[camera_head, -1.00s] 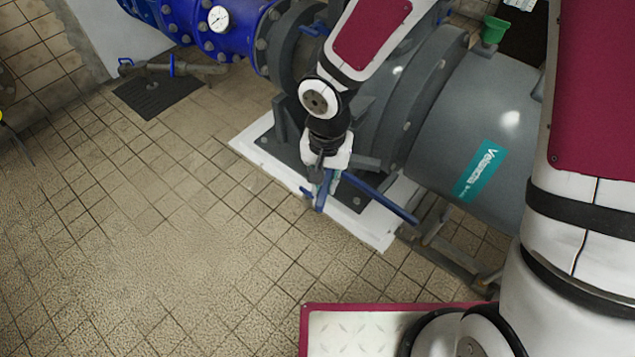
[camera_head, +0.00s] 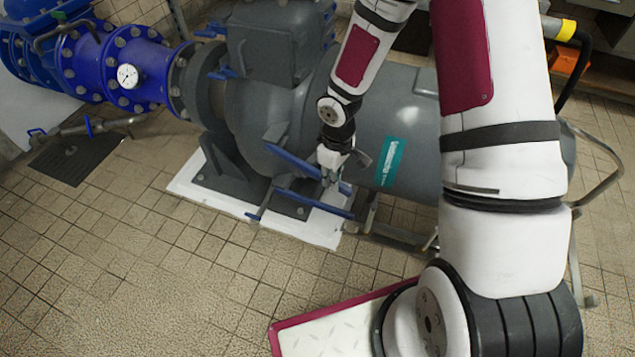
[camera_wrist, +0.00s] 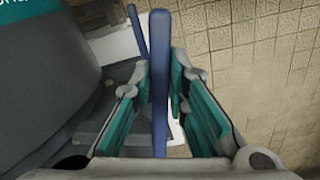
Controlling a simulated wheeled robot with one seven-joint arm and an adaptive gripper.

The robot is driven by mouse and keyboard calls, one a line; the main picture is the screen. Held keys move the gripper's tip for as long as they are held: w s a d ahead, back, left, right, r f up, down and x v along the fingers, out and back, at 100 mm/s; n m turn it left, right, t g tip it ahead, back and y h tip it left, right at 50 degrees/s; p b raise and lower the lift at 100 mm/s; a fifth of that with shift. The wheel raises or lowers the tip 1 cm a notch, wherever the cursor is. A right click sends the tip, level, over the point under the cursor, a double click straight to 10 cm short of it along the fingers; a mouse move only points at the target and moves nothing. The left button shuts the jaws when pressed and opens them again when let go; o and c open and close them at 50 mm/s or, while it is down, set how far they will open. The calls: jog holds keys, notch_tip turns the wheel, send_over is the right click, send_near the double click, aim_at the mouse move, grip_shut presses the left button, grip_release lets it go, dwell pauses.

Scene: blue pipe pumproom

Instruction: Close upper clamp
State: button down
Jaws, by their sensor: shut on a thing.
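The upper clamp's blue lever (camera_head: 290,163) slants down to the right in front of the grey pump housing. My gripper (camera_head: 331,178) is at the lever's right part, shut on it. In the wrist view the lever (camera_wrist: 159,80) stands lengthwise between the teal pads of my gripper (camera_wrist: 158,105). A second blue lever (camera_head: 315,203) lies lower, slanting right below my gripper. Part of a blue bar (camera_wrist: 137,30) also shows behind the held lever in the wrist view. The clamp joint itself is too small to make out.
The grey pump (camera_head: 258,110) stands on a white plinth (camera_head: 215,198), with blue pipework and a gauge (camera_head: 128,76) at the left. A teal label (camera_head: 390,162) is on the grey cylinder to the right. Tiled floor (camera_head: 150,260) in front is clear.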

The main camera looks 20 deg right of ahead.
jog(key=shift+w+d+n+p, duration=1.4)
jog(key=shift+w+d, duration=0.4)
jog(key=shift+d, duration=0.15)
jog(key=c, duration=1.6)
grip_release()
jog(key=shift+o, duration=0.2)
notch_tip(320, 180, up, 12)
